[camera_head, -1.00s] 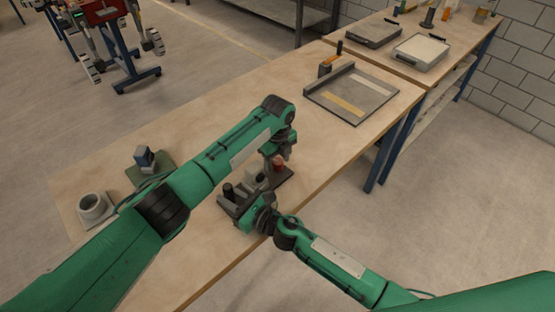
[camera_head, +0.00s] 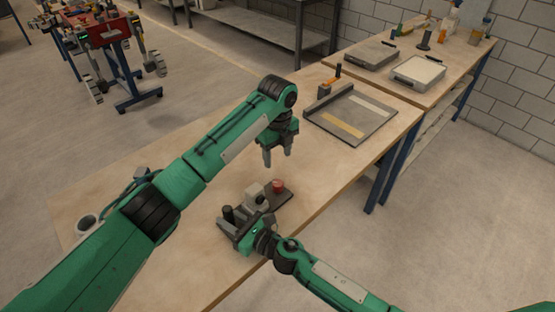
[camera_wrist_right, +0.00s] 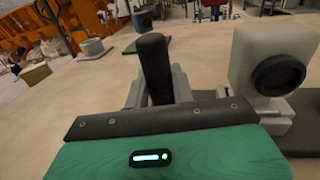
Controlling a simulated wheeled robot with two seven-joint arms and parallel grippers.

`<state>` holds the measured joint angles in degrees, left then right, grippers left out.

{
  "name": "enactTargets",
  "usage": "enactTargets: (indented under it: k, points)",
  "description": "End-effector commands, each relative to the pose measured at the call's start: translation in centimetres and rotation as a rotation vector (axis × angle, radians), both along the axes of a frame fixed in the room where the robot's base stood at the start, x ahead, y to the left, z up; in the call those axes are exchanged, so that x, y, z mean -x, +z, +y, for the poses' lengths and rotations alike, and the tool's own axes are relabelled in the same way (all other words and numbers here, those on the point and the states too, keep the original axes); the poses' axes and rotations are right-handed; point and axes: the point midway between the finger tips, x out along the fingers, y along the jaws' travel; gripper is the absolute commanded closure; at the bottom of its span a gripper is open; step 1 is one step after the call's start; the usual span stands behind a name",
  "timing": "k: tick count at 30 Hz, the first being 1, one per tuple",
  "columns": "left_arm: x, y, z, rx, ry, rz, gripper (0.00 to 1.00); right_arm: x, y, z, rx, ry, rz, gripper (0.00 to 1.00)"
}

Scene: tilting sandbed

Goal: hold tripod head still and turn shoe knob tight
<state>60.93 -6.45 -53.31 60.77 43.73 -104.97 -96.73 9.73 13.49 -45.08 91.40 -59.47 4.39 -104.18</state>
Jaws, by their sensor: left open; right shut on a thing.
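The tripod head stands on a dark base plate (camera_head: 279,203) near the table's front edge. Its black post (camera_head: 228,214) is upright; the post also shows in the right wrist view (camera_wrist_right: 154,62). A pale camera-like block (camera_head: 254,192) with a dark lens sits beside the post and shows large in the wrist view (camera_wrist_right: 268,45). A red knob (camera_head: 278,186) is at the far side of the plate. My right gripper (camera_head: 236,229) is shut on the tripod head, its grey fingers around the post. My left gripper (camera_head: 278,160) is open and empty, above and apart from the red knob.
A flat grey tray (camera_head: 378,130) with an orange-handled tool (camera_head: 326,87) lies farther along the table. A grey ring-shaped cup (camera_head: 86,222) is at the left, partly behind my left arm. Bare tabletop lies between the tripod head and tray.

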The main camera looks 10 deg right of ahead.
Motion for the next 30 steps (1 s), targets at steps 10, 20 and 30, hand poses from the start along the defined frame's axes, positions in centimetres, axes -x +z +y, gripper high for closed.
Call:
enactTargets:
  k: [10,20,30]
  points:
    - [0.0,0.0,0.0,0.0,0.0,0.0,0.46,0.0,-0.1,0.0,0.001,0.0,0.001,0.7]
    - [0.0,0.0,0.0,0.0,0.0,0.0,0.46,0.0,0.0,0.0,0.0,0.0,0.0,0.5]
    - [0.0,0.0,0.0,0.0,0.0,0.0,0.46,2.5,-0.2,-2.8,0.002,-0.001,0.003,0.5]
